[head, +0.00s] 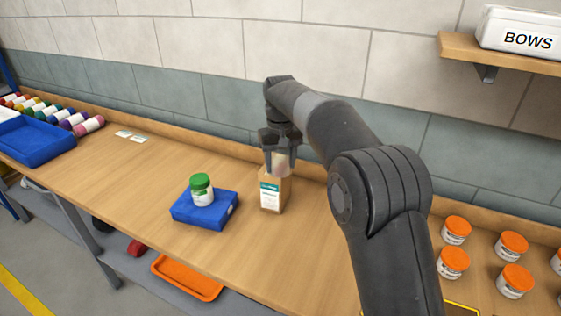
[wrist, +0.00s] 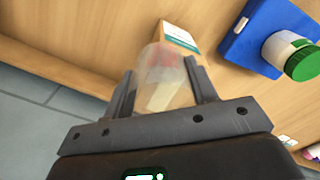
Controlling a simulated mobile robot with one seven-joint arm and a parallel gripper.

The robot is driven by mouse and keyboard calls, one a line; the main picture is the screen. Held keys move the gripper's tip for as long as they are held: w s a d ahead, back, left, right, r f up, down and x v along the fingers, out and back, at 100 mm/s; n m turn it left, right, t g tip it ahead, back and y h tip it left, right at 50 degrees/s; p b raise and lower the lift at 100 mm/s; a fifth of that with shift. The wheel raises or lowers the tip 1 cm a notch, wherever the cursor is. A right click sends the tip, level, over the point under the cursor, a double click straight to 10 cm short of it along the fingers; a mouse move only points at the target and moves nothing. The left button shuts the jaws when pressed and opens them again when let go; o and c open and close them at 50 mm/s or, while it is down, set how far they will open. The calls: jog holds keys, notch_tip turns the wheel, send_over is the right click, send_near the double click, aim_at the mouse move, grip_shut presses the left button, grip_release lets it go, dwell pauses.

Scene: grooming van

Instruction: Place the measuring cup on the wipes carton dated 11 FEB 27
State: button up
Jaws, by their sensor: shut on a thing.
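My gripper (head: 280,158) is shut on a clear, translucent measuring cup (head: 282,166), which also shows between the fingers in the wrist view (wrist: 162,78). A tan wipes carton (head: 271,194) with a white and teal label stands upright on the bench directly below the cup. The carton's label end also shows past the cup in the wrist view (wrist: 178,38). The cup overlaps the carton's top in both views; I cannot tell whether they touch. The carton's date is too small to read.
A blue box (head: 216,213) bearing a green-lidded jar (head: 201,188) sits just left of the carton. Several orange-lidded jars (head: 456,229) stand at right. A blue tray (head: 34,140) and coloured bottles (head: 88,125) are at far left. The bench (head: 130,185) between is largely clear.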

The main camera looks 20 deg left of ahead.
jog(key=o, duration=0.9)
jog(key=shift+f, duration=0.1)
jog(key=shift+o, duration=0.2)
notch_tip(320, 180, up, 12)
